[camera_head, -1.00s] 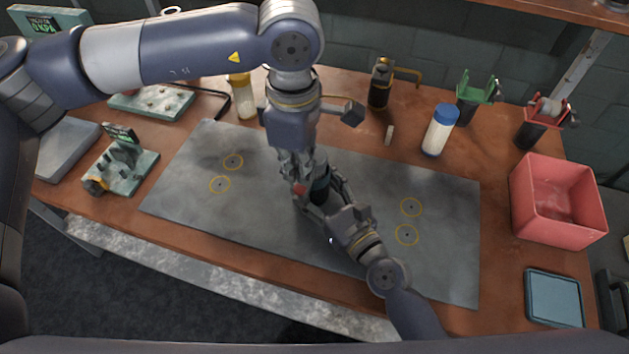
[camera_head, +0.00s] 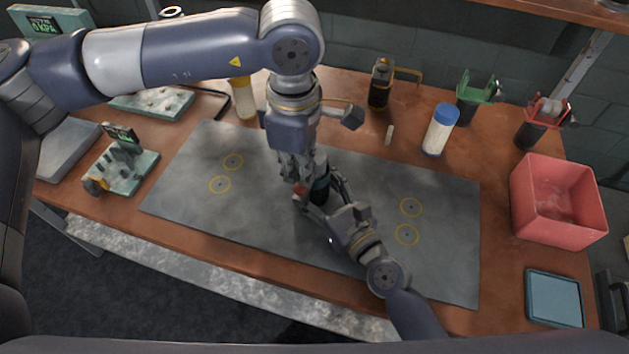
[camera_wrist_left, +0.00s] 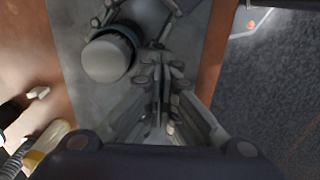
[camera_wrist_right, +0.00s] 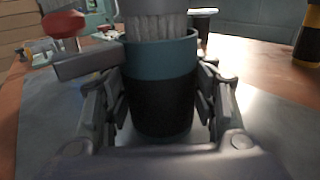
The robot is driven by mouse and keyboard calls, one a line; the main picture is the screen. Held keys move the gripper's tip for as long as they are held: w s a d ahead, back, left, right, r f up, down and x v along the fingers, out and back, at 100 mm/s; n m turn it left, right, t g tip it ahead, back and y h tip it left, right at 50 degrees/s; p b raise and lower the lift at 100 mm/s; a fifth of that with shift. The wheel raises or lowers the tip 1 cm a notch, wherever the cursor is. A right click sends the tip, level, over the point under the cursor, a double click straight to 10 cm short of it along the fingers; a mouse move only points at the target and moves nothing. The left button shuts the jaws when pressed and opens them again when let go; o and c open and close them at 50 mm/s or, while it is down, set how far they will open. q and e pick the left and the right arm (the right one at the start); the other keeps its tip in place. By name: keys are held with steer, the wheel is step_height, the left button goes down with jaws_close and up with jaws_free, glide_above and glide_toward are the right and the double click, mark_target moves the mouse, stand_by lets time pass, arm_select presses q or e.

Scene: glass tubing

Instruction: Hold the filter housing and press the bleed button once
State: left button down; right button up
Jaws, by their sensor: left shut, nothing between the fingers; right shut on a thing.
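The filter housing (camera_wrist_right: 160,95) is a dark cylinder with a teal band and a ribbed pale upper part. It stands upright over the grey mat between the fingers of my right gripper (camera_head: 318,192), which is shut on it. In the left wrist view its round pale top (camera_wrist_left: 107,62) shows. My left gripper (camera_head: 298,178) is shut and empty, pointing down just above the button in the head view. Contact between fingertips and button cannot be told.
The grey mat (camera_head: 260,215) has yellow ringed marks and free room either side. A gauge stand (camera_head: 125,170) is at left. Bottles, including a blue-capped one (camera_head: 439,130), stand behind. A red bin (camera_head: 560,200) and blue tray (camera_head: 554,298) are at right.

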arm_select(q)
steer(key=shift+f, duration=0.15)
stand_by(0.4)
steer(key=shift+f, duration=1.2)
steer(key=shift+r, duration=0.85)
steer(key=shift+r, duration=0.1)
steer(key=shift+r, duration=2.9)
step_height(320, 180, up, 12)
